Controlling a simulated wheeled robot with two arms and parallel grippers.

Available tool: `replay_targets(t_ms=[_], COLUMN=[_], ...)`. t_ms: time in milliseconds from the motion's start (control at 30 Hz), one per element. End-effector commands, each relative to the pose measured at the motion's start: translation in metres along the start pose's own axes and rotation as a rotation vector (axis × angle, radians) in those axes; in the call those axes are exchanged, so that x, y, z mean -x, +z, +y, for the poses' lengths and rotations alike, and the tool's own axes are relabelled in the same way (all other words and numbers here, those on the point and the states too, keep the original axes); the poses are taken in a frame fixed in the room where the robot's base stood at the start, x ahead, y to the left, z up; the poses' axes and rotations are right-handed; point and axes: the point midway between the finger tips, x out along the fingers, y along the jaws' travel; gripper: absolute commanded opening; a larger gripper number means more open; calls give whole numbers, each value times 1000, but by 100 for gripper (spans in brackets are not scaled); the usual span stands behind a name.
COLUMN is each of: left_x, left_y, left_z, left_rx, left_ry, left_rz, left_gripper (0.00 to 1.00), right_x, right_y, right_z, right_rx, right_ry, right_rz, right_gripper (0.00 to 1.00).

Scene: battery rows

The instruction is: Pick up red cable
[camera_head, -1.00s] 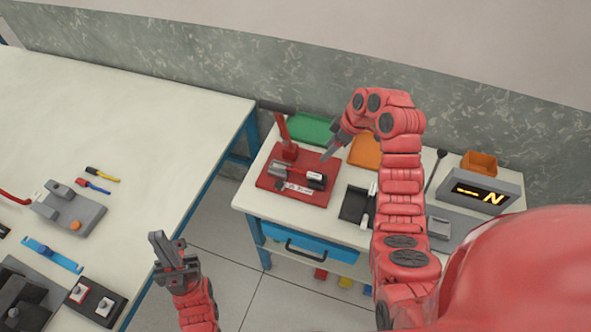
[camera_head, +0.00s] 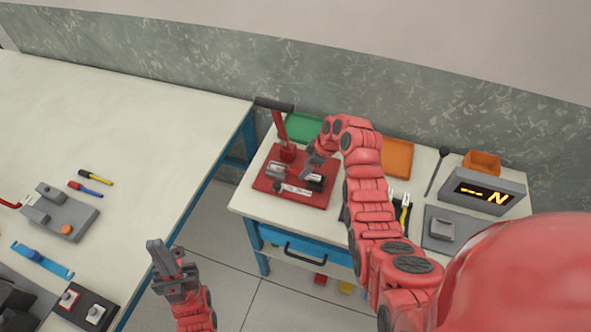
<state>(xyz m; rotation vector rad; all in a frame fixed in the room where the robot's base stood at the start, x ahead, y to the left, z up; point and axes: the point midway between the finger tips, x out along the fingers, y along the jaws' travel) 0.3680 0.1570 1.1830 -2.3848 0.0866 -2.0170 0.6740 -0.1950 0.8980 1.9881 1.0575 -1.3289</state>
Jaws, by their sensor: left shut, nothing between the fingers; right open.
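A short red cable-like piece with a blue end (camera_head: 85,189) lies on the left table, beside a similar yellow and black piece (camera_head: 96,177). Another red strand (camera_head: 9,204) enters at the left edge by a grey fixture (camera_head: 62,213); I cannot tell which is the red cable. My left gripper (camera_head: 158,258) is shut and empty, over the floor gap right of the left table. My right gripper (camera_head: 307,165) is open, low over the red press base (camera_head: 322,202) on the right table. Small grey, white and black parts (camera_head: 310,181) lie beneath it; its fingertips are partly hard to make out.
The red press has an upright lever (camera_head: 281,130). A floor gap separates the tables. The left table's back is clear.

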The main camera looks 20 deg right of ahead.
Motion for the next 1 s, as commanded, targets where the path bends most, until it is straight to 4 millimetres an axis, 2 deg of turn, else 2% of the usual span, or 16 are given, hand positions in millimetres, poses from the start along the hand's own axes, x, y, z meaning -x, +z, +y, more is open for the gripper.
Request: replay_targets(t_ms=[33, 300, 567, 667, 900, 1000], left_x=[-10, -16, -15, -15, -15, -15], left_y=[-2, -3, -3, -3, -3, -3], left_z=[0, -1, -1, -1, -1, -1], left_rx=[0, 0, 0, 0, 0, 0], left_ry=[0, 0, 0, 0, 0, 0], left_rz=[0, 0, 0, 0, 0, 0], left_gripper=[0, 0, 0, 0, 0, 0], right_x=[-1, -25, -27, -27, -27, -27], right_y=[-4, -2, -2, -2, -2, -2], right_z=[-2, 0, 0, 0, 0, 0], right_rx=[0, 0, 1, 1, 1, 0], right_ry=[-6, 0, 1, 1, 1, 1], right_rz=[-2, -1, 0, 0, 0, 0], right_gripper=[57, 57, 57, 43, 0, 0])
